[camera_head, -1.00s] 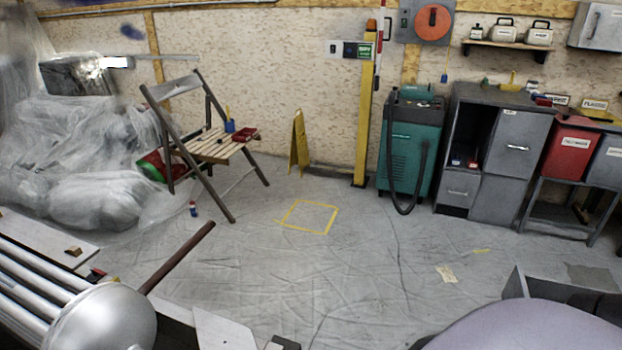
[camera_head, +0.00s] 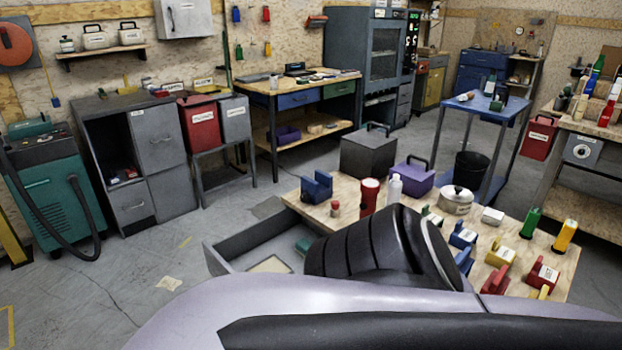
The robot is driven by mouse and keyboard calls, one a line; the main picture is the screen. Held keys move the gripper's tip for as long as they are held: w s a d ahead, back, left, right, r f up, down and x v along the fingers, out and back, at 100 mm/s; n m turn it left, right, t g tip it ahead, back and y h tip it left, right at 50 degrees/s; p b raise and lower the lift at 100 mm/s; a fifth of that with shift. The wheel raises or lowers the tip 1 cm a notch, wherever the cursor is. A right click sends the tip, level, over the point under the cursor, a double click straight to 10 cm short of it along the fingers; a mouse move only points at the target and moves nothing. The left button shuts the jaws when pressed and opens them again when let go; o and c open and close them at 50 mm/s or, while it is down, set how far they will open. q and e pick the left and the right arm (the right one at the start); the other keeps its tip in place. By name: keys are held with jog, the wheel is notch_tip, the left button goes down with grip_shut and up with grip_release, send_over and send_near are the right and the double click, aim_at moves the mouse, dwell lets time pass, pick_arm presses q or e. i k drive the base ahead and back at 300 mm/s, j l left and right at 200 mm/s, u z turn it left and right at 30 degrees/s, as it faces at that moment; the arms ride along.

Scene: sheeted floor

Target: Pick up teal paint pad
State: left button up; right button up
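A small teal block (camera_head: 304,245), which looks like the teal paint pad, lies in the grey open drawer (camera_head: 228,262) at the near left edge of the wooden-topped bench. My own dark and pale arm parts hide the near side of the drawer and may cover part of the teal block. A pale flat piece (camera_head: 270,265) also lies in the drawer. Neither gripper shows in the head view, so their positions and states are hidden.
The bench top (camera_head: 343,225) bears a dark grey box (camera_head: 368,155), a purple box (camera_head: 411,178), a red cylinder (camera_head: 369,194), a pot (camera_head: 456,200) and several coloured blocks and bottles. A blue table (camera_head: 484,104) stands behind.

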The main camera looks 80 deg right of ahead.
aim_at(302, 246)
jog(key=z, duration=2.45)
jog(key=i+j+z, duration=0.4)
jog(key=i+j, duration=0.15)
jog(key=j, duration=0.2)
jog(key=i+j+z, duration=0.2)
jog(key=j, duration=0.25)
jog(key=i+j+z, duration=0.15)
jog(key=j, duration=0.3)
jog(key=i+j+z, duration=0.2)
jog(key=j, duration=0.3)
jog(key=i+j+z, duration=0.2)
jog(key=j, duration=0.3)
jog(key=i+j+z, duration=0.2)
jog(key=j, duration=0.35)
jog(key=j+z, duration=0.2)
jog(key=j, duration=0.35)
